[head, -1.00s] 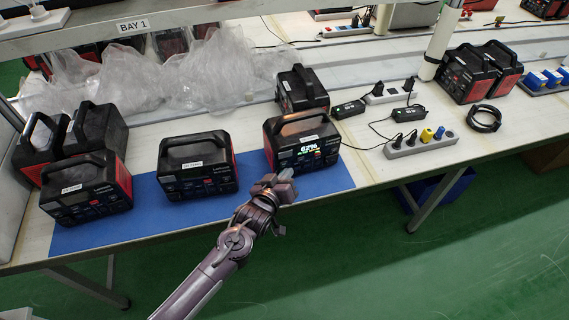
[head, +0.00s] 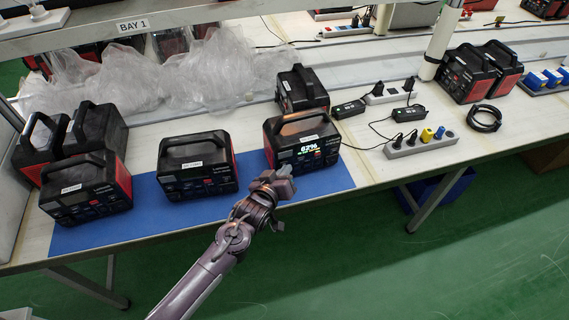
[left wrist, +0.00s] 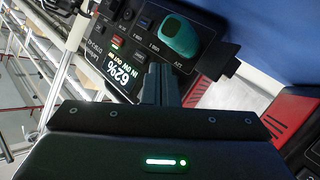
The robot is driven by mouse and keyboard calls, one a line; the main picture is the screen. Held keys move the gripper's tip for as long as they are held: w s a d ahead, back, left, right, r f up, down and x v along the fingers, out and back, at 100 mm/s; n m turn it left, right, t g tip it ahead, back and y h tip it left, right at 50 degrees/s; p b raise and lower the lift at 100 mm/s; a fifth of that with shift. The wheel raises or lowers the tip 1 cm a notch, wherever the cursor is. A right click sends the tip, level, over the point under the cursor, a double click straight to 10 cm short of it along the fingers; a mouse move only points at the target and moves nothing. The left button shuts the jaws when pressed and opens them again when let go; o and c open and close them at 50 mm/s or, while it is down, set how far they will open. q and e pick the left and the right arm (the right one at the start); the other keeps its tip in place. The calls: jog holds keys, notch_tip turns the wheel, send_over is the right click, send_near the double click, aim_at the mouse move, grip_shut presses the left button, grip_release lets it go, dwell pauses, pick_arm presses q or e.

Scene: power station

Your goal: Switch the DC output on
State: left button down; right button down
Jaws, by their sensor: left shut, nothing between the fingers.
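The lit power station (head: 290,128) stands at the right end of the blue mat, its front panel facing me. Its display (head: 308,149) reads 62%; in the left wrist view the rotated display (left wrist: 123,77) shows 62% with an in and out watt line. That panel also carries a red button (left wrist: 115,42) with a small green light, several dark ports and a teal oval cover (left wrist: 180,36) marked 12V. My left gripper (head: 286,176) is shut and empty, just in front of the panel's lower part. Its fingertips (left wrist: 160,78) appear close to the panel; contact cannot be told.
Another power station (head: 198,165) stands mid-mat, and one (head: 85,190) at its left end. More stand behind.

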pick_arm(q)
jog(key=shift+w, duration=0.1)
dwell(0.3)
jog(key=shift+s+d+p, duration=0.25)
jog(key=shift+s+p, duration=0.2)
jog(key=shift+s, duration=0.35)
jog(key=shift+s+d+p, duration=0.15)
jog(key=shift+s+p, duration=0.15)
jog(key=shift+s, duration=0.05)
jog(key=s, duration=0.1)
jog(key=s+d+p, duration=0.1)
jog(key=s, duration=0.1)
jog(key=s+d+p, duration=0.1)
jog(key=s, duration=0.1)
jog(key=shift+a, duration=0.15)
